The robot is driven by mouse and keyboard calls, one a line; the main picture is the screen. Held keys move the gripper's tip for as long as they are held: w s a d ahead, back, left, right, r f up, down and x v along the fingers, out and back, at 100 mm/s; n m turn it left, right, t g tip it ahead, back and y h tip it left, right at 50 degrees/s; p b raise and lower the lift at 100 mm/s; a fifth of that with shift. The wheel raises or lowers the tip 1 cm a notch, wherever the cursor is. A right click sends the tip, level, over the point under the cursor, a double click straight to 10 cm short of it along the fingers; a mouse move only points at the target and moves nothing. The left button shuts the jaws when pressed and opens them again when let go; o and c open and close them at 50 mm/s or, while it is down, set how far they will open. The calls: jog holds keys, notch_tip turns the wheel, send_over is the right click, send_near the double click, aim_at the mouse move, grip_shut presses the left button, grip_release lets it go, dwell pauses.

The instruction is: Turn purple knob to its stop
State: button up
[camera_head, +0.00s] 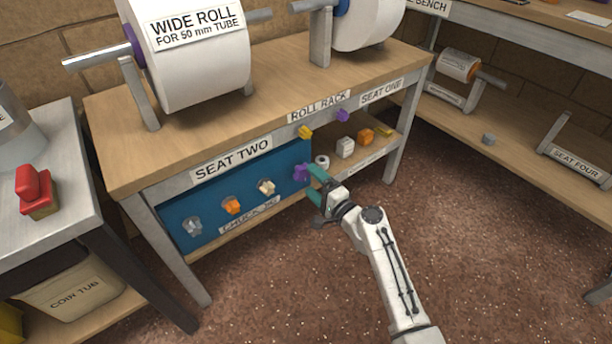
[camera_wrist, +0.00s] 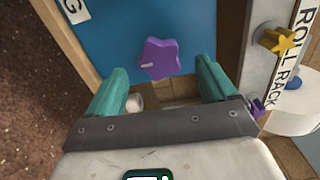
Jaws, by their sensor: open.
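The purple knob (camera_head: 301,172) is at the right end of the blue panel (camera_head: 210,185) under the front of the roll rack. In the wrist view the purple knob (camera_wrist: 159,58) is a lobed star shape, ahead of and between my fingers. My gripper (camera_head: 318,181), with green fingers, is open just in front of the knob. In the wrist view my gripper (camera_wrist: 162,82) has one finger on each side, with a gap between each finger and the knob. Nothing is held.
Orange (camera_head: 233,206), cream (camera_head: 266,187) and grey (camera_head: 192,226) knobs sit along the panel to the left. A yellow star knob (camera_head: 305,132) is on the rack edge, near my right finger in the wrist view. Small blocks (camera_head: 345,148) lie on the lower shelf. The floor in front is clear.

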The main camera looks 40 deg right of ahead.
aim_at(305, 175)
jog(key=shift+w+b, duration=0.5)
jog(key=shift+w, duration=1.15)
jog(key=shift+c, duration=0.4)
jog(key=c, duration=1)
jog(key=shift+o, duration=0.2)
jog(key=o, duration=1)
jog(key=shift+o, duration=0.2)
jog(key=shift+s, duration=0.1)
jog(key=shift+s+p, duration=0.3)
jog(key=shift+s, duration=1.65)
